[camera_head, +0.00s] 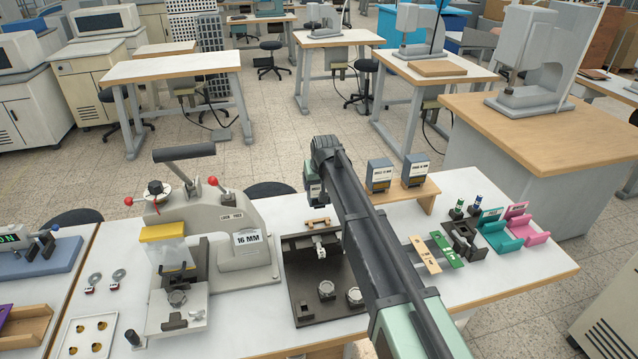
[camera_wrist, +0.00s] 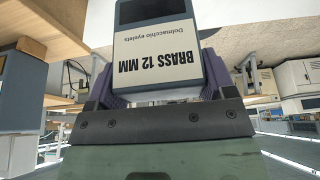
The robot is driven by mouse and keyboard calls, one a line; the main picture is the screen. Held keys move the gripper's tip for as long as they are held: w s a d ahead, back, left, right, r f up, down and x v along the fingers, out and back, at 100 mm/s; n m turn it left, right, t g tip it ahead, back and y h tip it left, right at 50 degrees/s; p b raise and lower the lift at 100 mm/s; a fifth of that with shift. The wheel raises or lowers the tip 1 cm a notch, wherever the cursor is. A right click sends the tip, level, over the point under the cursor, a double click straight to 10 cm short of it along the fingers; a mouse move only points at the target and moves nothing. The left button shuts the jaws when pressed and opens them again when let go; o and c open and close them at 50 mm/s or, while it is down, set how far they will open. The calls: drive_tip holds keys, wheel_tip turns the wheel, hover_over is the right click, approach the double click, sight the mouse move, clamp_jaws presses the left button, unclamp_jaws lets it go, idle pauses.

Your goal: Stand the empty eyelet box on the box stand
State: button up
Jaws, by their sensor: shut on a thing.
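My gripper (camera_head: 317,178) is shut on an eyelet box (camera_head: 314,191). In the wrist view the grey-blue box (camera_wrist: 160,55) sits between the purple fingers (camera_wrist: 160,92), with its "BRASS 12 MM" label upside down in the picture. In the head view the arm partly hides the box, held above the table left of the stand. Whether the box is empty cannot be seen. The wooden box stand (camera_head: 430,191) is at the table's back, right of my arm. Two labelled boxes, one left (camera_head: 380,174) and one right (camera_head: 415,169), stand on it; my arm covers its left end.
A grey press (camera_head: 240,225) marked 16 MM, with a yellow-topped clear bin (camera_head: 165,245), stands left. A dark fixture plate (camera_head: 318,275) lies below my arm. Green and wooden strips, small tools, a teal holder (camera_head: 497,236) and a pink holder (camera_head: 525,222) are right of my arm.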

sight(319, 204)
drive_tip(key=shift+f+b, duration=2.8)
drive_tip(key=shift+f, duration=0.15)
drive_tip(key=shift+f+b, duration=1.55)
drive_tip(key=shift+b, duration=0.05)
drive_tip(key=o, duration=1.1)
drive_tip(key=shift+c, duration=0.2)
drive_tip(key=p+v, duration=1)
drive_tip(key=v, duration=0.1)
drive_tip(key=shift+f, duration=0.1)
